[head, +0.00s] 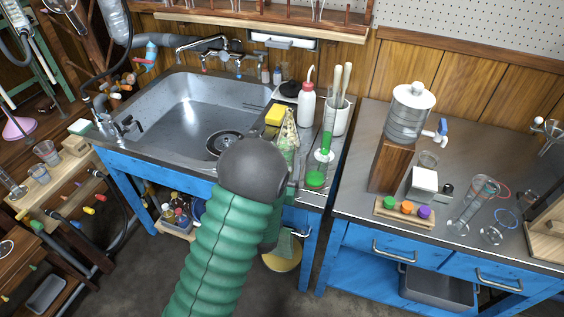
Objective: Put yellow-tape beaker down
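I cannot make out a beaker with yellow tape. Clear beakers stand on the wooden side shelf at the left, one (46,152) behind another (38,173); no yellow tape shows on them. A green ribbed arm of mine with a dark round joint rises from the bottom middle, in front of the sink's right part. I cannot tell which arm it is. Neither gripper shows; what lies behind the joint is hidden.
The steel sink (168,108) is empty. A green-filled cylinder (326,140), a wash bottle (307,103) and a yellow sponge (274,115) crowd its right side. The right counter (350,180) holds a dispenser (408,115), a stopper rack (405,211) and glassware. A gap separates the counters.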

